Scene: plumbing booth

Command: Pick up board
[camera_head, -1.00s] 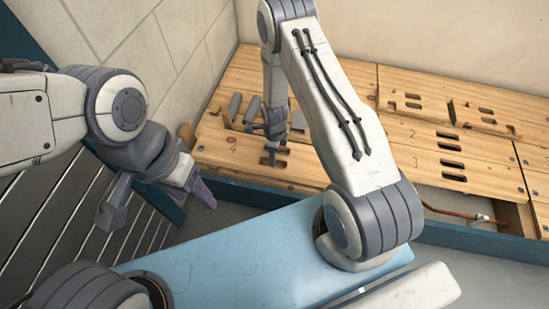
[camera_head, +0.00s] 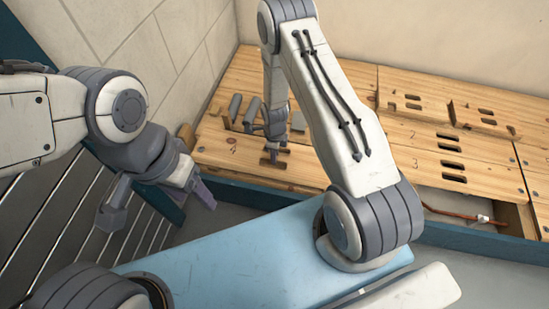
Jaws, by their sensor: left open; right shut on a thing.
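A wooden board marked 4 (camera_head: 222,158) is at the left of the wooden deck, its top face showing with a dark slot near its right part. My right gripper (camera_head: 274,152) reaches down from my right arm and is shut on board 4 at its slots; the fingertips are small and partly hidden. My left gripper (camera_head: 160,205) is open and empty in front of the left wall, apart from the boards. Boards marked 2 (camera_head: 408,133) and 3 (camera_head: 425,165) lie to the right, each with paired slots.
Grey cylindrical parts (camera_head: 236,106) lie on the deck behind board 4. An open bay at right shows a copper pipe (camera_head: 455,213). A teal rail (camera_head: 265,192) edges the deck. My light-blue base fills the foreground. Walls close the back and left.

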